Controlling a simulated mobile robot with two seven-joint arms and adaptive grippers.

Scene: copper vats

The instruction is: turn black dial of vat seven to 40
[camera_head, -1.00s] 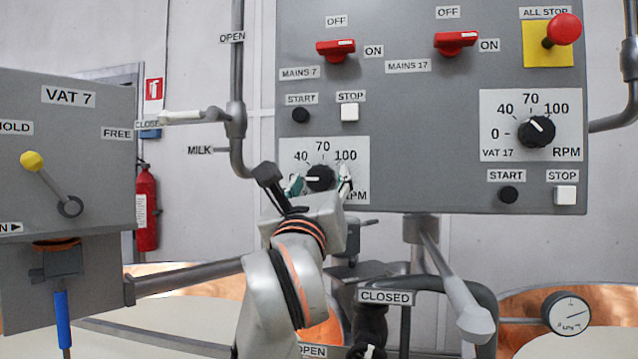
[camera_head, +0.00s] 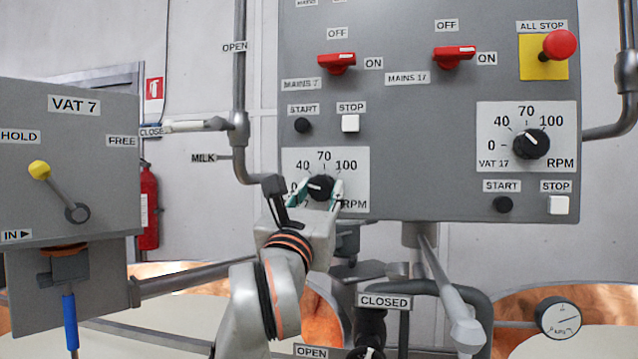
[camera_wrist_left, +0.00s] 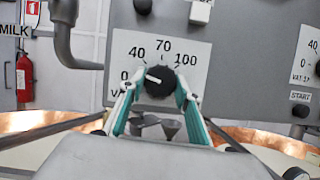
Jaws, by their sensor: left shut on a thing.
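The black dial (camera_head: 320,187) of vat seven sits on a white scale plate (camera_head: 355,165) low on the grey control panel. Its scale reads 0, 40, 70, 100, with RPM at the lower right. My left gripper (camera_head: 318,194) is shut on the dial, one green-padded finger on each side. In the left wrist view, the dial (camera_wrist_left: 160,82) lies between the fingertips (camera_wrist_left: 158,93). Its white mark points left and slightly up, close to 0 and below 40. The finger hides part of the 0 in the head view. My right gripper is not in view.
Above the dial are the black START button (camera_head: 303,125), white STOP button (camera_head: 350,123) and red MAINS 7 switch (camera_head: 337,63). A similar vat 17 dial (camera_head: 531,145) is at the right. The VAT 7 box (camera_head: 70,170) with a yellow-knobbed lever stands at the left. Pipes run below.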

